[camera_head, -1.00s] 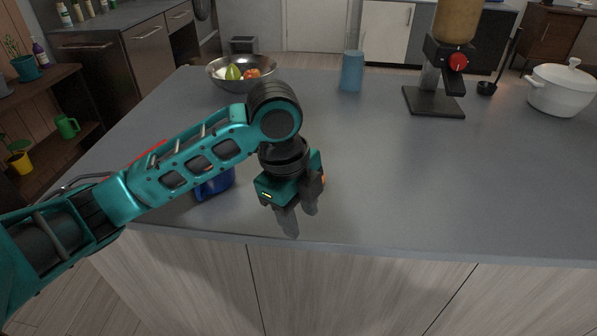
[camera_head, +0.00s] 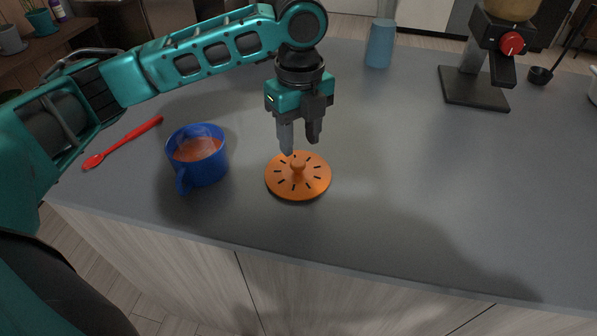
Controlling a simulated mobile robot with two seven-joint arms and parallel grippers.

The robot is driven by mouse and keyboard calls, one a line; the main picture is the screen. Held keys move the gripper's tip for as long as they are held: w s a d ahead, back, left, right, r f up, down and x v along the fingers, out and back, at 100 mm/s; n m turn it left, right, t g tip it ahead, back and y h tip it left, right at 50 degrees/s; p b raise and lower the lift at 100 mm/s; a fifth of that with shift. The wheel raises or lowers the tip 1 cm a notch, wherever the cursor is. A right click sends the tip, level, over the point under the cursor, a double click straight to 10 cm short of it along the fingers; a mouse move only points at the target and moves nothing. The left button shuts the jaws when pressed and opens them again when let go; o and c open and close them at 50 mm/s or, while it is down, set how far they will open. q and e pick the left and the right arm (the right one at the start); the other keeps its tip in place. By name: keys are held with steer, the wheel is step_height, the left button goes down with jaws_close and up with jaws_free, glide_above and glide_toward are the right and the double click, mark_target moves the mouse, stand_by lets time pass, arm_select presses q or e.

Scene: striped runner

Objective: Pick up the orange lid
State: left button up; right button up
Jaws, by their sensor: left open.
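The orange lid (camera_head: 314,183) lies flat on the grey counter, near its front edge. It is round, with dark slots around a small raised knob in the middle. My left gripper (camera_head: 301,148) points down just above the lid's knob, toward its far side. Its two fingers are apart, with nothing between them. My right gripper is not in view.
A blue mug (camera_head: 205,171) with reddish-brown contents stands just left of the lid. A red spoon (camera_head: 125,142) lies farther left. A blue cup (camera_head: 380,44) and a dispenser (camera_head: 474,88) stand farther back. The counter right of the lid is clear.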

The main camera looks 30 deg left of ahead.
mark_target(298, 162)
arm_select(q)
steer(key=shift+a+f+b, duration=0.15)
steer(key=shift+f+b, duration=0.15)
steer(key=shift+f, duration=2.8)
steer(key=shift+c, duration=0.3)
jaws_close()
